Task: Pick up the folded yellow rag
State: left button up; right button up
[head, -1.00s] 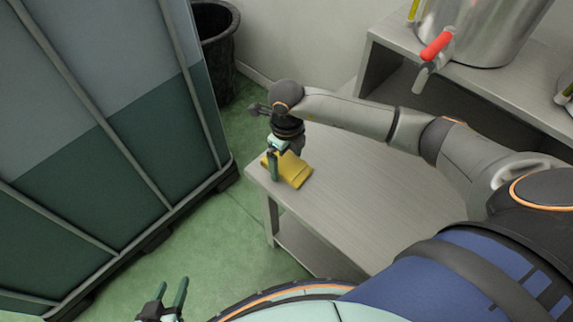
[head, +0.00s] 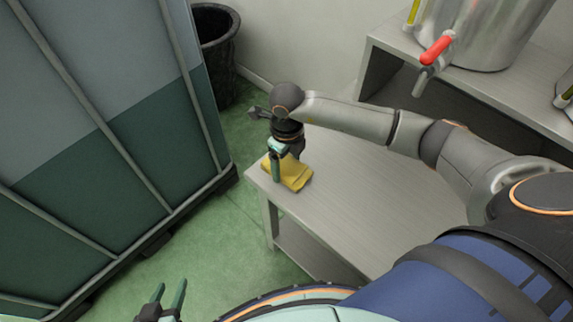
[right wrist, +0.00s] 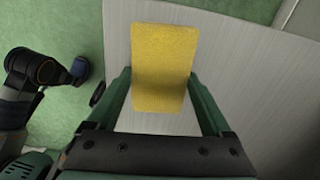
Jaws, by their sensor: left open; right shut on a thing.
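The folded yellow rag (head: 294,176) is at the near left corner of the grey metal table (head: 350,190). My right gripper (head: 284,166) points down over it. In the right wrist view the rag (right wrist: 165,50) fills the space between the two green fingers (right wrist: 161,82), which are shut on its sides. I cannot tell whether the rag is clear of the table top. My left gripper (head: 171,286) is open and empty, low at the bottom of the head view, away from the table.
A large caged tank (head: 110,150) stands left of the table. A dark bin (head: 216,50) is behind it by the wall. A shelf (head: 480,85) with a steel vessel (head: 475,35) and red-handled tap (head: 436,50) stands at the back right. The rest of the table top is bare.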

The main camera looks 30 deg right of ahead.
aim_at(286, 166)
jog(key=shift+r, duration=0.55)
notch_tip(286, 166, up, 3)
jog(key=shift+f+p, duration=0.2)
jog(key=shift+p, duration=0.2)
jog(key=s+a+r+p, duration=0.2)
jog(key=s+a+r, duration=0.6)
jog(key=s, duration=0.3)
jog(key=shift+s+r, duration=0.25)
jog(key=shift+r, duration=0.4)
jog(key=o, duration=0.9)
jog(key=shift+c, duration=0.2)
jog(key=shift+w, duration=0.1)
jog(key=c, duration=0.7)
